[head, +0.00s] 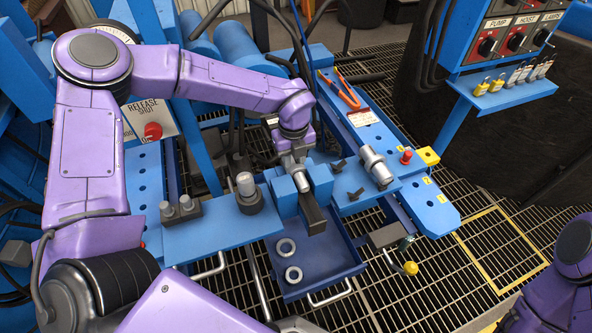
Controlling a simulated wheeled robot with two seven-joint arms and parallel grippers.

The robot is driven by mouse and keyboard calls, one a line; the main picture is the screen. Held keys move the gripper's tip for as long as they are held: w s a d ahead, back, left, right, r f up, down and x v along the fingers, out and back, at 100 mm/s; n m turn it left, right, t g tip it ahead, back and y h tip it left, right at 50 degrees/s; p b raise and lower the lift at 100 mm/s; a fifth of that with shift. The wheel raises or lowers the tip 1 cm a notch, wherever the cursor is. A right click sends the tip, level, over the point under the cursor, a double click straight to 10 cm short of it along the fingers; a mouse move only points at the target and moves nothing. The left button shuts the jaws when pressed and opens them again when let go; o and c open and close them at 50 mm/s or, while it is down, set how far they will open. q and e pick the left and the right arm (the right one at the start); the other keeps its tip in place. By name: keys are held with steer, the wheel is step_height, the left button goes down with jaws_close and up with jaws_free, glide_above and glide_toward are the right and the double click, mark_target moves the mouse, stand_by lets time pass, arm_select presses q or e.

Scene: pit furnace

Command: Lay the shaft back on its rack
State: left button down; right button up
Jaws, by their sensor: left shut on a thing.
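My left gripper (298,170) points down over the blue blocks (284,197) in the middle of the bench. It is shut on a silver metal piece (302,184), which appears to be the shaft; it stands between the blocks and is mostly hidden by the gripper. A dark bar (313,217) juts toward me from between the blocks. I cannot tell whether the piece touches them. I cannot clearly identify the rack. My right gripper is out of view.
A silver cylinder (376,168) lies on the bench to the right. An upright metal cylinder (247,190) and a dark block with pegs (181,209) stand to the left. A blue tray (315,262) with two rings sits below. A switch panel (505,38) stands at right.

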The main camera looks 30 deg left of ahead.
mark_target(294, 163)
arm_select(q)
steer(key=shift+r+p, duration=2.2)
steer(key=shift+r, duration=0.85)
steer(key=shift+f, duration=0.1)
